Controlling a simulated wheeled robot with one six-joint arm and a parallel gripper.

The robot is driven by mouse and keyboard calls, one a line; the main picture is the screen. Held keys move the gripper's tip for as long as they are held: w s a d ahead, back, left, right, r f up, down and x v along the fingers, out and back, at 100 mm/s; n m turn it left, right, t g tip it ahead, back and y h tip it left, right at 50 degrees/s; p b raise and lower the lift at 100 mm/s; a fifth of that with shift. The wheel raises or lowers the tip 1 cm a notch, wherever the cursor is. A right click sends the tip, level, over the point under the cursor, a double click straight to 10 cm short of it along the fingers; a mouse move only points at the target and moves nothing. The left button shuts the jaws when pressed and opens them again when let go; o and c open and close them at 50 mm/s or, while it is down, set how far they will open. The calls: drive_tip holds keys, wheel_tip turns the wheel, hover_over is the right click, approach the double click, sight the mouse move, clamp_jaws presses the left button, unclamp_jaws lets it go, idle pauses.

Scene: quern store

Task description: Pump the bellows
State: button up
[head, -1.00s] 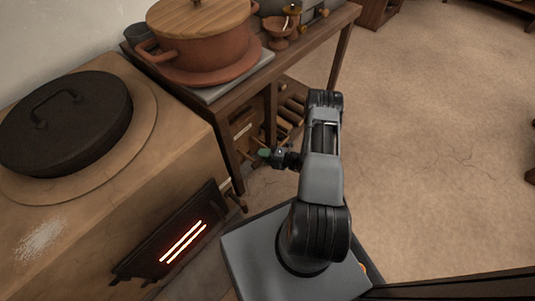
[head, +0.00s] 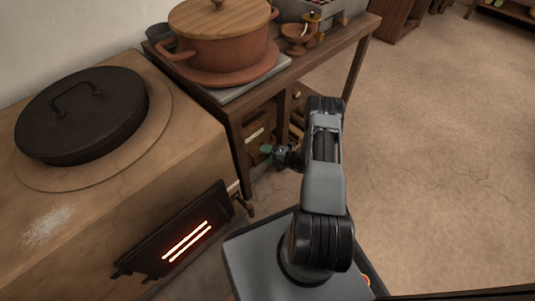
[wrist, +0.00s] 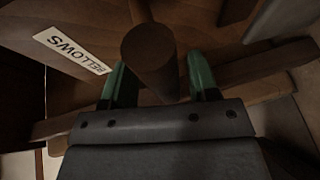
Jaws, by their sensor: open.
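A white plate lettered BELLOWS (wrist: 72,50) is fixed to brown wood in the wrist view. A pale label, too small to read, shows below the table in the head view (head: 255,135). A dark round-ended wooden handle (wrist: 150,57) sticks up toward the wrist camera, between my gripper's two green fingers. My gripper (wrist: 160,76) is open, with a finger on each side of the handle. I cannot tell whether either finger touches it. In the head view, my gripper (head: 267,149) is at the table's near end, and the handle cannot be made out there.
A stove with a glowing grate (head: 186,242) stands close on the left, a black lidded pan (head: 82,120) on its top. The wooden table (head: 335,48) carries a clay pot (head: 222,50) and small cups. Open floor (head: 440,160) lies to the right.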

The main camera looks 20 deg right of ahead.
drive_tip(key=p+v, duration=0.4)
drive_tip(key=v, duration=1)
drive_tip(key=shift+a, duration=0.1)
idle(0.3)
